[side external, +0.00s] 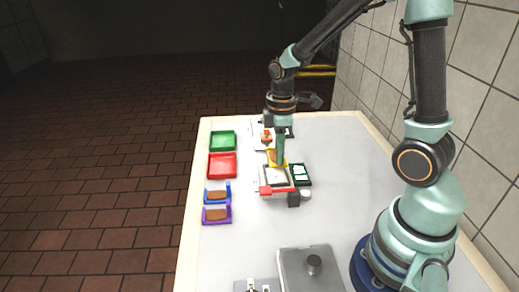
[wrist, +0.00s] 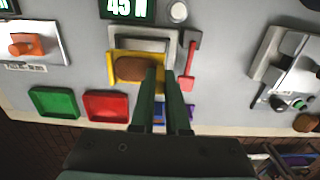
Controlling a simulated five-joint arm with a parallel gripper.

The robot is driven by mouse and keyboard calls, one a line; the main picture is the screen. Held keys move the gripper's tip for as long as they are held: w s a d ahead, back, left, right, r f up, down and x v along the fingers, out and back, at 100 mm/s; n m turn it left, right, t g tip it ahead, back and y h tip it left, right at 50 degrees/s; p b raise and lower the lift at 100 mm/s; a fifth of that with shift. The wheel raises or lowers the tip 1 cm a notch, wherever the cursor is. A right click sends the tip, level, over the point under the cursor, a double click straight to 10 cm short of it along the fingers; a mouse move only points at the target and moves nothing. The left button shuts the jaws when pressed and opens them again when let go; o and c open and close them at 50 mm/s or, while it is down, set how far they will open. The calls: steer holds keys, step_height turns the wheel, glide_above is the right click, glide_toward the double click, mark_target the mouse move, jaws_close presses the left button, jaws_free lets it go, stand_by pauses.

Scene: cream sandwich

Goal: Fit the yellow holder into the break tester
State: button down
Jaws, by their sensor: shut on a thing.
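My gripper (side external: 280,163) is shut on the yellow holder (side external: 269,154), which carries a brown biscuit. In the wrist view, the fingertips (wrist: 161,72) are at the right part of the holder (wrist: 110,69), beside the biscuit (wrist: 130,69), and hide some of it. The break tester has a grey frame (wrist: 145,32), a dark display (wrist: 127,9) reading 45 N and a red lever (wrist: 188,66). The holder is at the frame's near side in the wrist view. I cannot tell whether it is seated or just above. The tester's pale plate (side external: 276,174) shows in the side view.
A green tray (side external: 222,140) and a red tray (side external: 222,165) line the table's left side. Blue (side external: 228,196) and purple (side external: 228,215) holders with biscuits stand nearer. An orange piece (wrist: 25,44) sits on a white plate. A metal machine (side external: 313,272) stands in front.

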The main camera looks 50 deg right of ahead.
steer(key=shift+f, duration=2.85)
steer(key=shift+f, duration=0.15)
steer(key=c, duration=0.9)
jaws_free()
step_height(320, 180, up, 11)
steer(key=shift+r, duration=0.8)
steer(key=shift+s+a+r+m+t, duration=1)
steer(key=shift+r+m, duration=0.35)
steer(key=shift+m, duration=0.15)
steer(key=shift+s+a+r+m+t, duration=0.9)
steer(key=shift+r+m, duration=0.4)
steer(key=shift+m, duration=0.2)
steer(key=shift+s+a+r+m+t, duration=1)
steer(key=shift+r+m, duration=0.35)
steer(key=shift+m, duration=0.15)
